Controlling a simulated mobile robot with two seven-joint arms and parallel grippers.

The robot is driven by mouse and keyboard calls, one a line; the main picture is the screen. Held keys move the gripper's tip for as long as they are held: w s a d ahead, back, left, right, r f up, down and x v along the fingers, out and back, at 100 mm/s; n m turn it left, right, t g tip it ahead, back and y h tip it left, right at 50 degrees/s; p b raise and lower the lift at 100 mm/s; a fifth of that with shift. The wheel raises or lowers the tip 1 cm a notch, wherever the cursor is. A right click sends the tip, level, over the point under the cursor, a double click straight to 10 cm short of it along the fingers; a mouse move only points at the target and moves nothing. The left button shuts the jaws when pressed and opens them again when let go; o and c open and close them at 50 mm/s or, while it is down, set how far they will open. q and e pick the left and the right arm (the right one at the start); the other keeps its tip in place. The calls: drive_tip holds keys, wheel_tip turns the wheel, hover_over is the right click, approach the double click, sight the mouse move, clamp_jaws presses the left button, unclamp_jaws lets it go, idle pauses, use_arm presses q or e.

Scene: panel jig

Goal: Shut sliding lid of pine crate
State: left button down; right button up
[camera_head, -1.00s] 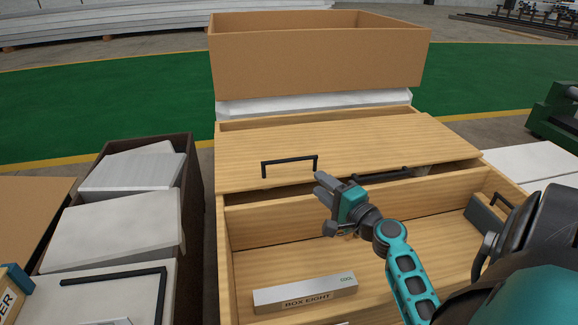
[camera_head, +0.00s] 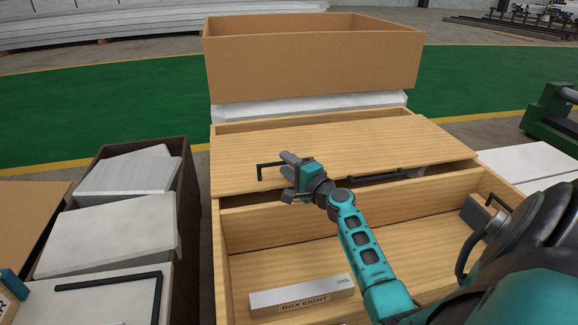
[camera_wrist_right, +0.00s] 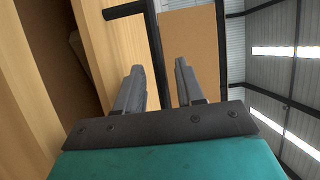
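The pine crate (camera_head: 222,275) stands open at the front in the head view. Its sliding pine lid (camera_head: 350,142) covers only the back part. A black bar handle (camera_head: 259,173) stands on the lid near its front edge; its right part is hidden behind my right gripper. My right gripper (camera_head: 287,172) is at this handle. In the right wrist view the gripper's two fingers (camera_wrist_right: 158,85) are apart, with the handle's dark bar (camera_wrist_right: 155,50) running between them; I cannot tell if they touch it. My left gripper is in neither view.
A white carton labelled BOX EIGHT (camera_head: 302,295) lies inside the crate. A large open cardboard box (camera_head: 310,65) stands behind the lid. A dark bin with white slabs (camera_head: 188,200) is at the left. A second black bar (camera_head: 377,177) lies by the lid's front edge.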

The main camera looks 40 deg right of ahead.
clamp_jaws()
idle(1.4)
